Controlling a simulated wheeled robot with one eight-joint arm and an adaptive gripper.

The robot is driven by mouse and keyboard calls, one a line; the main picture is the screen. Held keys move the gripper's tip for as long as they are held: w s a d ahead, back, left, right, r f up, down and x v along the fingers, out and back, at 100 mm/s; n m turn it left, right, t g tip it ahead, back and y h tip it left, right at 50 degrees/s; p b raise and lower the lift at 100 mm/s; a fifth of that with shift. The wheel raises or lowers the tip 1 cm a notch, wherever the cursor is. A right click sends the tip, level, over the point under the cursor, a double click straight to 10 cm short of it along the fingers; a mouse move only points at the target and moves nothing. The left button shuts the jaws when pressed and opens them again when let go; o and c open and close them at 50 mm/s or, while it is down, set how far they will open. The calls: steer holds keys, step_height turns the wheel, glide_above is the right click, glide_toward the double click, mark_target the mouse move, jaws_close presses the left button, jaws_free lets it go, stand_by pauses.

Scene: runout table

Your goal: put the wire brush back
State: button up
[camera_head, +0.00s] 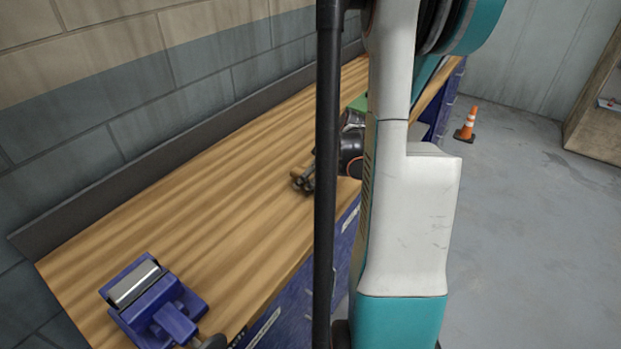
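My gripper (309,180) is low over the wooden workbench (215,205), near its front edge at mid-picture. My own arm and a dark upright bar hide much of it. A small brown piece (299,172) shows at the dark fingertips. It could be part of the wire brush, but it is too small and too covered to be sure. I cannot tell whether the fingers are open or shut on it. No other wire brush can be made out.
A blue vise (152,307) stands at the bench's near end. A green item (359,103) shows partly behind my arm. An orange cone (467,124) stands on the floor beyond, near a wooden shelf unit (597,125). The bench between vise and gripper is clear; a wall borders its left.

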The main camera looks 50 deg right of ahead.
steer(key=shift+d+r+p, duration=0.1)
steer(key=shift+r+p, duration=0.4)
steer(key=shift+p, duration=0.15)
steer(key=p+v, duration=0.5)
steer(key=v, duration=0.8)
steer(key=shift+r, duration=0.5)
